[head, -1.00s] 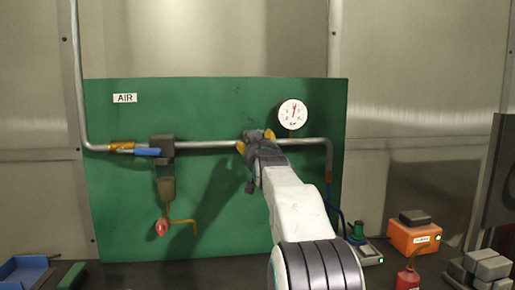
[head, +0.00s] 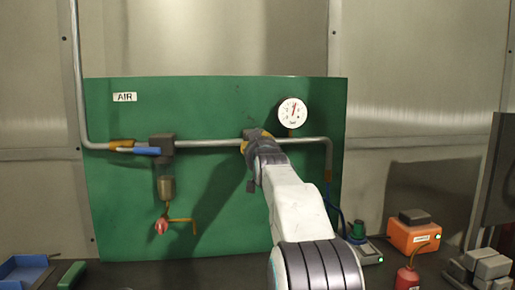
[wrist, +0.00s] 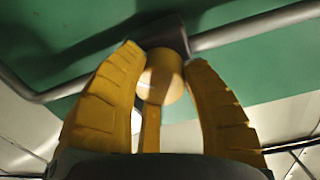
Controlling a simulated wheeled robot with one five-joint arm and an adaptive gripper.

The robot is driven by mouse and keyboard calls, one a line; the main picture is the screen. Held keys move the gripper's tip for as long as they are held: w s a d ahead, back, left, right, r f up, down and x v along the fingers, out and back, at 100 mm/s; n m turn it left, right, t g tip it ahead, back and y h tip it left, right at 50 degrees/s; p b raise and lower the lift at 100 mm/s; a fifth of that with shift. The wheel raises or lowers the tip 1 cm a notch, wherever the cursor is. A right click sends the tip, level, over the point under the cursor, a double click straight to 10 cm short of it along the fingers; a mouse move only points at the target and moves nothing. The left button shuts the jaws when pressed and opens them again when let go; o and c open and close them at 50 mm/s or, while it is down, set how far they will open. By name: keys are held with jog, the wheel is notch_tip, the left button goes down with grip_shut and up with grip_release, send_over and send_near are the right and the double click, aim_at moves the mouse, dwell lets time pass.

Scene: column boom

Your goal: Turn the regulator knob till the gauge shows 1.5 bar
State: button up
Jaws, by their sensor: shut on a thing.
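The round white gauge (head: 292,112) sits at the upper right of the green panel (head: 220,105). Its red needle points roughly upward, leaning a little right; the numbers are too small to read. My gripper (head: 257,137) is at the pipe, left of and below the gauge, and covers the regulator there. The dark regulator body (wrist: 164,37) shows behind the knob.
A grey pipe (head: 210,144) runs across the panel. At left are a blue-handled valve (head: 147,151) and a filter bowl (head: 165,185) with a red drain part (head: 161,227). An orange box (head: 412,237) and red oil can (head: 407,278) stand at the bench's right.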

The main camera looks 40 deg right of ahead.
jog(key=n+b, duration=0.1)
jog(key=n, duration=0.2)
jog(key=shift+f+n+b, duration=0.2)
jog(key=shift+n+b, duration=0.1)
jog(key=shift+b, duration=0.1)
jog(key=shift+n+b, duration=0.4)
jog(key=shift+n, duration=1.9)
jog(key=shift+w, duration=0.1)
jog(key=o, duration=1)
jog(key=shift+c, duration=0.2)
jog(key=shift+o, duration=1.3)
jog(key=shift+a+r, duration=0.1)
jog(key=shift+r, duration=0.05)
jog(key=v, duration=1.2)
jog(key=shift+f, duration=0.35)
